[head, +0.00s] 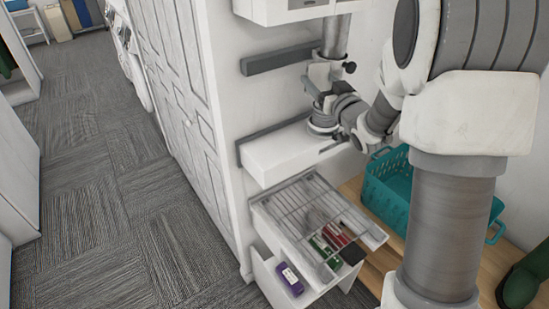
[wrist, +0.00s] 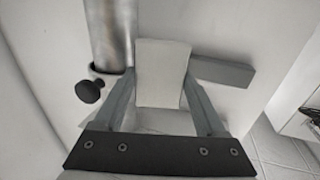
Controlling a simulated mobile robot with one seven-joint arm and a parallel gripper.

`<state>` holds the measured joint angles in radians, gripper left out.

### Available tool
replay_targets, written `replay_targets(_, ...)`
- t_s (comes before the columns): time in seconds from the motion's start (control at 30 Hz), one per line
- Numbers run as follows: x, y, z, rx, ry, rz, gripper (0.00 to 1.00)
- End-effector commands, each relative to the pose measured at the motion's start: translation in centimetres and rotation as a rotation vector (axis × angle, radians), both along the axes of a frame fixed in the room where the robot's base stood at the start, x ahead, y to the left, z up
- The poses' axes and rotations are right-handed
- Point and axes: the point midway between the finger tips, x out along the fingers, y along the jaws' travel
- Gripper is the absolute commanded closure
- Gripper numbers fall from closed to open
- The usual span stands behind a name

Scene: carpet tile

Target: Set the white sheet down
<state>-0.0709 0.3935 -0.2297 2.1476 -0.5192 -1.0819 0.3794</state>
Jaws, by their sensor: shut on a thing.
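The white sheet (wrist: 161,73) shows in the wrist view as a small pale, roughly rectangular piece between my two fingers. My gripper (wrist: 160,85) is shut on it, one finger along each side. The sheet is in front of a pale wall, and I cannot tell whether it touches anything else. In the head view my gripper (head: 318,92) is near the wall, above a white shelf-like box (head: 285,152). The sheet cannot be made out clearly in that view.
A metal pole (wrist: 110,32) with a black knob (wrist: 89,91) stands close to my gripper. A grey wall ledge (wrist: 222,72) is on the right. Below are a wire rack (head: 290,200), an open drawer (head: 268,275) and a teal basket (head: 385,190). Carpet (head: 110,190) lies clear on the left.

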Motion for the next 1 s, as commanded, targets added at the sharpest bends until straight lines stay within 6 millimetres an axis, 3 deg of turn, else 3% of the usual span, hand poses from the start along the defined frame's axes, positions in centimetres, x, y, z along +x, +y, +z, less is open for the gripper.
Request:
replay_targets(0.03,0.1,-0.1,-1.0,-0.002,-0.006,0.018,0.78)
replay_targets(0.6,-0.1,-1.1,-5.0,-0.014,-0.001,0.217,0.78)
replay_targets(1.0,-0.6,-1.6,-6.4,-0.016,0.007,0.277,0.78)
